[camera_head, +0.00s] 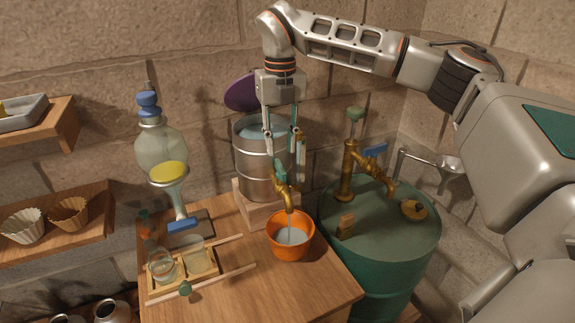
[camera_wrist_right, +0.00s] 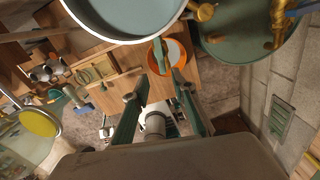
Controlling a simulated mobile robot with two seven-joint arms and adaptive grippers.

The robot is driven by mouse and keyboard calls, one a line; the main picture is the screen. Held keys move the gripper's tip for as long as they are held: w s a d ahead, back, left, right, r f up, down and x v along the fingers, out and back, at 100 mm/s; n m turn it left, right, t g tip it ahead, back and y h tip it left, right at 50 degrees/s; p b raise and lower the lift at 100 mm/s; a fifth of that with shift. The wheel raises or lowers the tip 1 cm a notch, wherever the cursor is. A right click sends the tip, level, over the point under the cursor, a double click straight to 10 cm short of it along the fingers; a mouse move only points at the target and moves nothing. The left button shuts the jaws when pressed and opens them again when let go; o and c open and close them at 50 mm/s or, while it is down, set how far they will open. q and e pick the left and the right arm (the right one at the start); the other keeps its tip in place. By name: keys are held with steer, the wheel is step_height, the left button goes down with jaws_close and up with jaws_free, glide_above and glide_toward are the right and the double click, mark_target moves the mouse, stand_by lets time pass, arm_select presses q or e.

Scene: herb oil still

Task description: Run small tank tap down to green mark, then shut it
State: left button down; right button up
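The small tank (camera_head: 262,180) is an open steel cylinder on a wooden block, with bluish liquid inside. Its brass tap (camera_head: 283,192) is at the lower front. A thin stream runs from the spout into the orange bowl (camera_head: 291,246), which holds some pale liquid; the bowl also shows in the right wrist view (camera_wrist_right: 155,62). My right gripper (camera_head: 285,170) points down in front of the tank, just above the tap, its fingers apart. They partly hide the tap's handle, and I cannot tell whether they touch it. I cannot make out a green mark. My left gripper is out of view.
A green drum (camera_head: 385,225) with its own brass tap stands right of the table. A glass vessel with yellow liquid (camera_head: 165,160) and a wooden rack with glass jars (camera_head: 205,280) stand left. A purple lid (camera_head: 241,92) is behind the tank. The table (camera_head: 240,303) is clear at front.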

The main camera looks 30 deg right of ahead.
mark_target(282, 170)
steer(key=shift+d, duration=0.15)
steer(key=shift+f, duration=0.35)
step_height(282, 170, down, 7)
steer(key=shift+r+p, duration=0.1)
steer(key=shift+p, duration=0.25)
steer(key=shift+c, duration=0.2)
jaws_close()
